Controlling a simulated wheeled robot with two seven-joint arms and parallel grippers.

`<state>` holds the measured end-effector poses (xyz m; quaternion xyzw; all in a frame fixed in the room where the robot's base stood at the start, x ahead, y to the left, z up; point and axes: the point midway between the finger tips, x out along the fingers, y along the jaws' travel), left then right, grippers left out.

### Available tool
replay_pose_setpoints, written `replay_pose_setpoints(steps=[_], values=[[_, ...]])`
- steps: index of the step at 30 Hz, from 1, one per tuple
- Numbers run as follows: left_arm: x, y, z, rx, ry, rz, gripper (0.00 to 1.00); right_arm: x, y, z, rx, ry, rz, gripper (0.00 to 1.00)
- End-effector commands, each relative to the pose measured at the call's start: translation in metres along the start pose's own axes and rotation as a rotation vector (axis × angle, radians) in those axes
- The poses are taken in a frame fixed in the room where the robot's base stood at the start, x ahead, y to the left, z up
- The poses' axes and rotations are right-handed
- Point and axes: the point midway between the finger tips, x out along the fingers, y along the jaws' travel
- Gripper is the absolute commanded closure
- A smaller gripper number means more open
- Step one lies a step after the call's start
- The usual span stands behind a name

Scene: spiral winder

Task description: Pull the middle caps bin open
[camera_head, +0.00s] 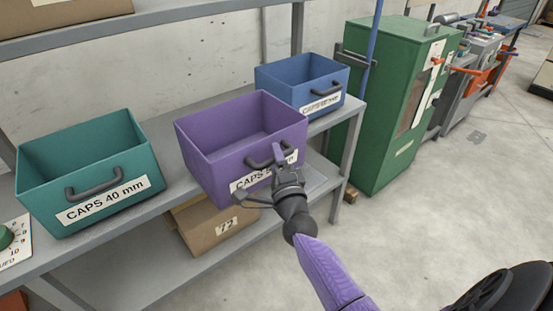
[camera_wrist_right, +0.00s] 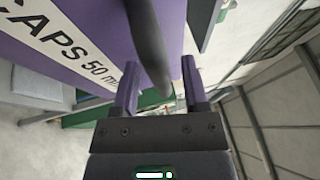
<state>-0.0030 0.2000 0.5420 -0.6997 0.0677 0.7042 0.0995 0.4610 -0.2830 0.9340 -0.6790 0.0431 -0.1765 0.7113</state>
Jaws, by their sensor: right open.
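The middle caps bin (camera_head: 215,152) is purple and open-topped, with a dark handle (camera_head: 267,155) and a white label on its front. It stands between a teal bin and a blue bin, and its front sticks out past the shelf's front edge. The label reads "CAPS 50 mm" in the right wrist view (camera_wrist_right: 62,45). My right gripper (camera_head: 278,160) is at the handle, partly covering it and the label. In the wrist view its open fingers (camera_wrist_right: 160,88) lie on either side of the handle bar (camera_wrist_right: 150,45). My left gripper is not in view.
A teal bin (camera_head: 85,160) labelled "CAPS 40 mm" and a blue bin (camera_head: 300,82) stand on the grey shelf (camera_head: 160,205). A cardboard box (camera_head: 205,228) is on the level below. A green cabinet (camera_head: 385,110) stands beyond the shelf.

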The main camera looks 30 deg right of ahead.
Motion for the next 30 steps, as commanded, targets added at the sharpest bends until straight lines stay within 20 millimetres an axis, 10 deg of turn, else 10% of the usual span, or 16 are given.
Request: replay_pose_setpoints(steps=[10, 21, 30], values=[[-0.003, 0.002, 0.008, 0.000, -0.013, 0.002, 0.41, -0.006, -0.001, 0.000, 0.000, 0.000, 0.000, 0.42], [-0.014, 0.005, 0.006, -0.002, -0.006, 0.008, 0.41, -0.086, 0.000, 0.000, 0.001, -0.001, 0.002, 0.42], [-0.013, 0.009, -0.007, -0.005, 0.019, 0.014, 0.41, -0.099, 0.000, 0.000, 0.000, 0.000, -0.001, 0.42]])
